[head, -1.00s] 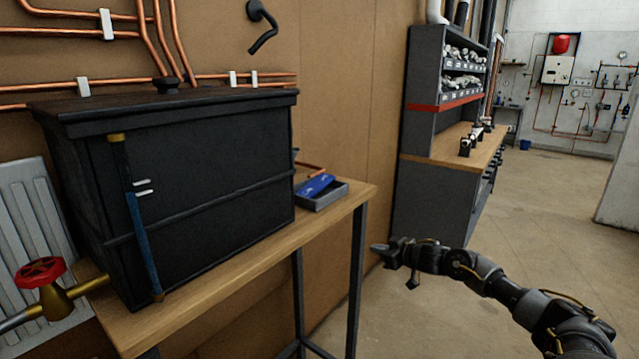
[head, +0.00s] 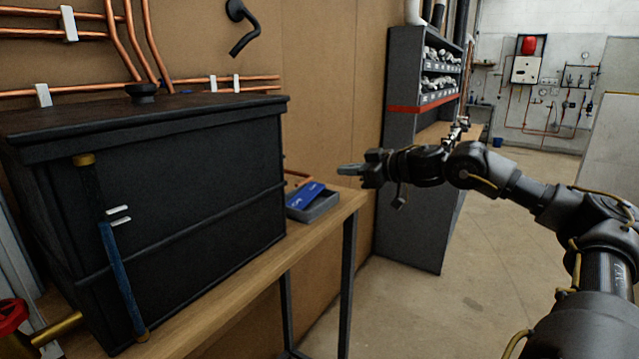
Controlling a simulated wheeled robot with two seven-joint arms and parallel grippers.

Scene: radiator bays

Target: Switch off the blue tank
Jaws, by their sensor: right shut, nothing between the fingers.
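A large black tank (head: 190,180) with a flat lid stands on a wooden bench at the left. A tube (head: 126,275) on its front is dark at the top and blue below, with brass ends and two white marks. No tank that is blue all over is in view. A red valve handwheel (head: 12,316) on a brass body is partly cut off at the lower left. A black lever (head: 241,30) is on the wall above the tank. My right gripper (head: 350,169) is shut and empty, right of the tank, pointing left, apart from everything. My left gripper is not in view.
A grey tray (head: 314,205) with a blue item lies on the bench (head: 255,265) right of the tank. Copper pipes (head: 120,40) run along the wall. A grey shelf unit (head: 405,170) stands behind my right arm. The floor at the right is open.

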